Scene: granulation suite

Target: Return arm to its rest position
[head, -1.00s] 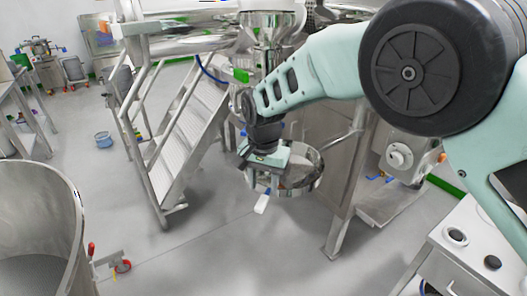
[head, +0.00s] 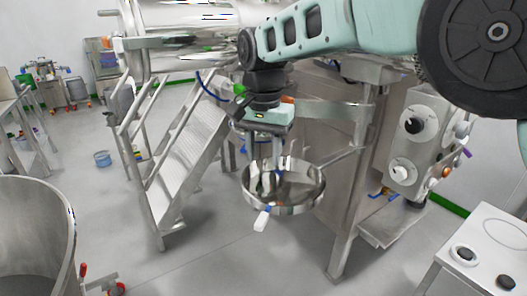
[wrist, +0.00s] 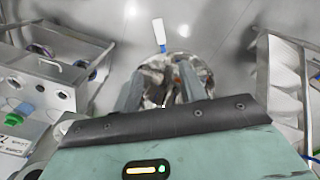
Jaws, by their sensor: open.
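My gripper (head: 265,168) points down over a round steel bowl (head: 312,198) in the head view. Its two fingers are apart, with nothing seen between them. The fingers overlap the bowl in the picture; I cannot tell how far above it they are. The wrist view shows the fingers (wrist: 161,88) spread with part of the bowl (wrist: 181,60) behind them. A white handle with a blue collar (head: 262,219) sticks out at the bowl's near rim, and it also shows in the wrist view (wrist: 159,33). My arm reaches in from the upper right.
Metal steps with rails (head: 190,165) stand left of the bowl. A steel machine with a knobbed control box (head: 420,150) stands to the right. A white cabinet (head: 480,255) is at lower right and a large steel drum (head: 35,235) at lower left. The floor in front is clear.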

